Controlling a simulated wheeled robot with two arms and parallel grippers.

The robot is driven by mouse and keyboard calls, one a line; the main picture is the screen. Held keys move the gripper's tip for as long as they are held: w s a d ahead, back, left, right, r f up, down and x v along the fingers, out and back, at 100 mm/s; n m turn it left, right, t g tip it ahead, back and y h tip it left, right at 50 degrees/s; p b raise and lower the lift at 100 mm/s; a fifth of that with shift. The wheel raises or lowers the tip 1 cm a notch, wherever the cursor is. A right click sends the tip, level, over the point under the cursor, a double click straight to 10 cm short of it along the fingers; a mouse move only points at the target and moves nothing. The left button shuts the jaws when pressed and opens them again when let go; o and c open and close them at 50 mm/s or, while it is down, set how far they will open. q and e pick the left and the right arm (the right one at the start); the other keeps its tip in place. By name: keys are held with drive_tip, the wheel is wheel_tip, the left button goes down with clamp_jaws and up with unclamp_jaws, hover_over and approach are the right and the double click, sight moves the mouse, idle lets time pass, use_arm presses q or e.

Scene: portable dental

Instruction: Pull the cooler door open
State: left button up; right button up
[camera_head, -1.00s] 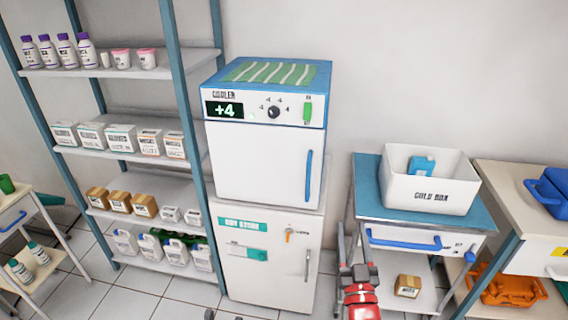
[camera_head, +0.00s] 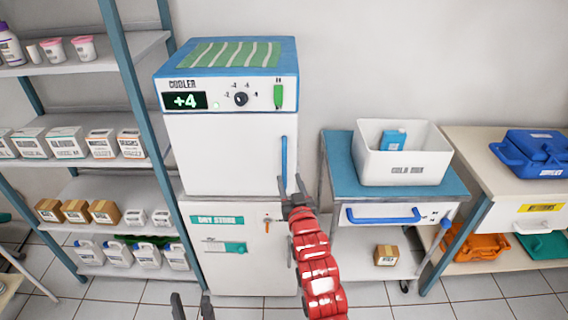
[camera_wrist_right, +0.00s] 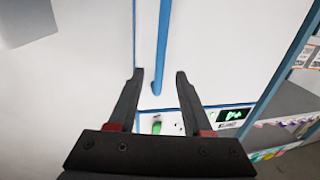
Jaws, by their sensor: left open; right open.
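The cooler (camera_head: 230,120) is a white box with a blue top rim, and its front door is shut. A vertical blue door handle (camera_head: 284,155) is on the door's right side; it also shows in the right wrist view (camera_wrist_right: 162,45). My right gripper (camera_head: 291,184) is open and empty at the lower end of the handle. In the right wrist view its fingertips (camera_wrist_right: 160,74) stand on either side of the handle's line; I cannot tell whether the bar lies between them in depth. My left gripper (camera_head: 191,306) is open, low at the bottom edge, away from the cooler.
The cooler stands on a white dry-store cabinet (camera_head: 222,268). A shelf rack (camera_head: 100,68) with boxes and bottles is close on the left. Floor in front is clear.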

sight(285, 166)
drive_tip(key=w, duration=0.3)
drive_tip(key=w+a, duration=0.1)
drive_tip(key=w, duration=0.2)
drive_tip(key=shift+w+a+f+p, duration=0.1)
drive_tip(key=shift+w+a+p, duration=0.05)
drive_tip(key=shift+p, duration=0.15)
drive_tip(key=shift+w+a, duration=0.1)
drive_tip(key=shift+w, duration=0.6)
clamp_jaws()
idle(0.6)
